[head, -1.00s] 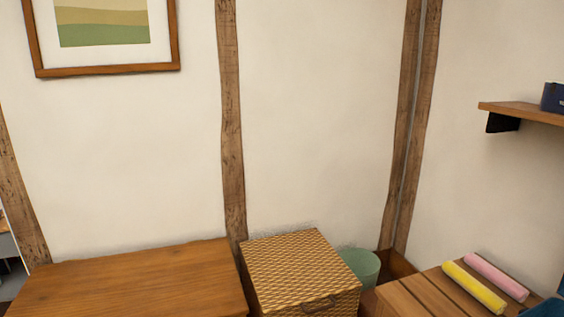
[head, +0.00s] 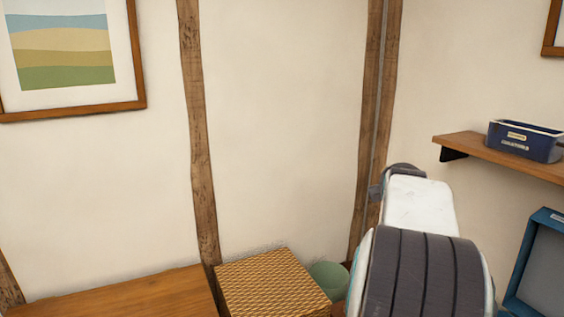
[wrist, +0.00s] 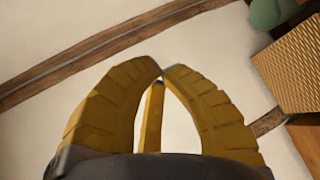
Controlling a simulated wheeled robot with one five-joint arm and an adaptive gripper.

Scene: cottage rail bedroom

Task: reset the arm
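My gripper (wrist: 162,73) shows in the wrist view with its yellow ridged fingers bent together and their tips meeting. Nothing shows between the fingers. In the head view my white and dark grey arm rises at the lower right. I cannot make out the fingers there. Behind the fingers in the wrist view are the cream wall and brown timber beams.
A woven box (head: 272,285) stands beside a wooden top (head: 130,300), with a green bin (head: 330,278) to its right. A shelf (head: 470,146) on the right wall holds a dark blue container (head: 525,141). A blue-framed item (head: 520,270) is at the right edge.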

